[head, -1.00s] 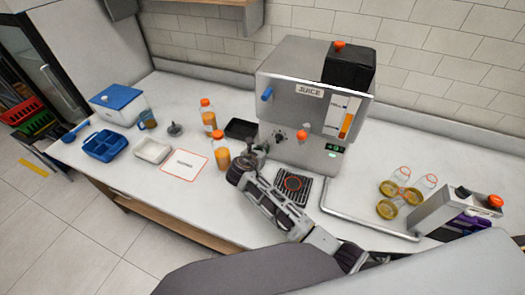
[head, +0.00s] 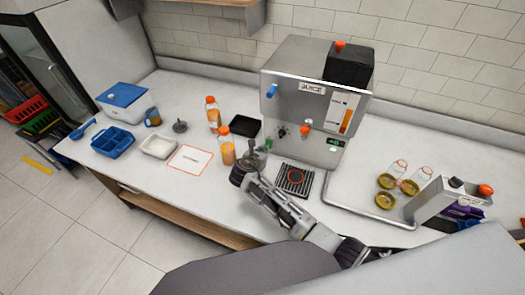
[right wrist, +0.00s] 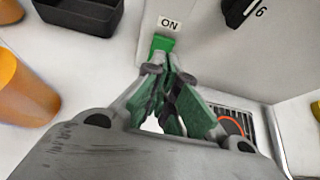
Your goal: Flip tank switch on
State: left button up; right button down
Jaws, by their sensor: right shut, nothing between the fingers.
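The grey juicer (head: 305,100) stands against the back wall. In the right wrist view, a green switch (right wrist: 163,43) sits low on its panel, just under an "ON" label (right wrist: 170,23). My right gripper (head: 262,151) is in front of the lower left of the juicer. In the right wrist view its fingertips (right wrist: 167,66) are together and empty, right at the lower edge of the green switch. Whether they touch it I cannot tell. The fingers hide the area just below the switch. My left gripper is not in view.
Orange bottles (head: 228,150) and a black tray (head: 244,127) stand left of my right gripper. A drip grate (head: 294,180) lies to its right.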

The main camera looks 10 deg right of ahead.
jog(key=w+r+v, duration=0.1)
jog(key=r+v, duration=0.1)
jog(key=v, duration=0.8)
jog(key=shift+s, duration=0.15)
dwell(0.4)
jog(key=shift+d, duration=0.1)
dwell(0.4)
